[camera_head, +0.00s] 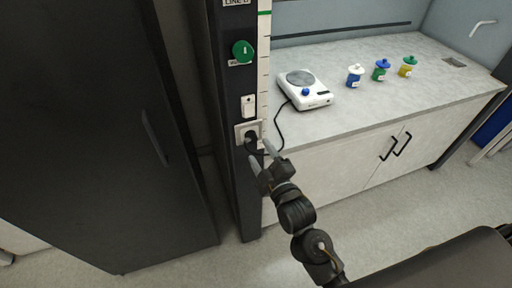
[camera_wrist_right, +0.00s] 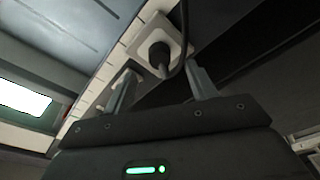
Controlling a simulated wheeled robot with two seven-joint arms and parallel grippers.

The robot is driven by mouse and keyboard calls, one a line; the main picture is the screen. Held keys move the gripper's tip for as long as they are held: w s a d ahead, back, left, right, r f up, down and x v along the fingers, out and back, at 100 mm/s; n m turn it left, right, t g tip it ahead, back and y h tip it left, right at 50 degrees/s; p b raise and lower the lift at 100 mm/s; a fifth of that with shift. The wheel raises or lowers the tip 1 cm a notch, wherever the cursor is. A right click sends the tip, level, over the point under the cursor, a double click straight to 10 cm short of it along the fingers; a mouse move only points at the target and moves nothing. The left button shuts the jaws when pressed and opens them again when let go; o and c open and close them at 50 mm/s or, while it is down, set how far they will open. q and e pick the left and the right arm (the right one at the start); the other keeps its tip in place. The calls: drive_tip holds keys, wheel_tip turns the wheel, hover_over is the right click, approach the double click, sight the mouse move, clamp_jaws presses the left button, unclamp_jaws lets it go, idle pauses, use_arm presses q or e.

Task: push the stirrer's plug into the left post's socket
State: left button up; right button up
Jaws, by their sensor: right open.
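The white stirrer (camera_head: 305,90) with a grey round plate and blue knob stands on the bench. Its black cable hangs over the bench edge to the left post. The post's white socket (camera_head: 239,128) also shows in the right wrist view (camera_wrist_right: 178,42). The black plug (camera_wrist_right: 158,54) sits at the socket face, its cable rising from it; how deep it is seated I cannot tell. My right gripper (camera_head: 262,155) is open just in front of and below the socket. Its fingers (camera_wrist_right: 163,88) stand apart, with the plug beyond them, not gripped. My left gripper is not in view.
On the post are a white switch (camera_head: 248,105) and a green knob (camera_head: 242,50) above the socket. A dark cabinet (camera_head: 110,130) stands at left. Several small coloured bottles (camera_head: 381,71) stand on the bench (camera_head: 420,95). The cable loops close to my right fingers.

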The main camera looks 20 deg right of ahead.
drive_tip(key=s+d+b, duration=0.1)
drive_tip(key=s, duration=0.5)
drive_tip(key=shift+f, duration=0.25)
drive_tip(key=s+f+m+g, duration=0.3)
drive_tip(key=f+g, duration=0.1)
drive_tip(key=f, duration=1.3)
drive_tip(key=s+f+m+g, duration=0.3)
drive_tip(key=f+m+g, duration=0.1)
drive_tip(key=f, duration=1.3)
drive_tip(key=s+d+f+m+g+h, duration=0.1)
drive_tip(key=s+d+f+m+g, duration=0.15)
drive_tip(key=s+f, duration=0.7)
drive_tip(key=s+d+f+m+g+h, duration=0.1)
drive_tip(key=s+d+f+g, duration=0.3)
drive_tip(key=s+f, duration=0.5)
drive_tip(key=s+d+f+g, duration=0.1)
drive_tip(key=s+d+f, duration=0.1)
drive_tip(key=s, duration=0.5)
drive_tip(key=s+d+f+g+h, duration=0.1)
drive_tip(key=s+d+f+g, duration=0.1)
drive_tip(key=s, duration=0.4)
wheel_tip(320, 180, down, 2)
drive_tip(key=shift+s+d+f, duration=0.15)
drive_tip(key=shift+s+d, duration=0.25)
drive_tip(key=shift+d, duration=0.25)
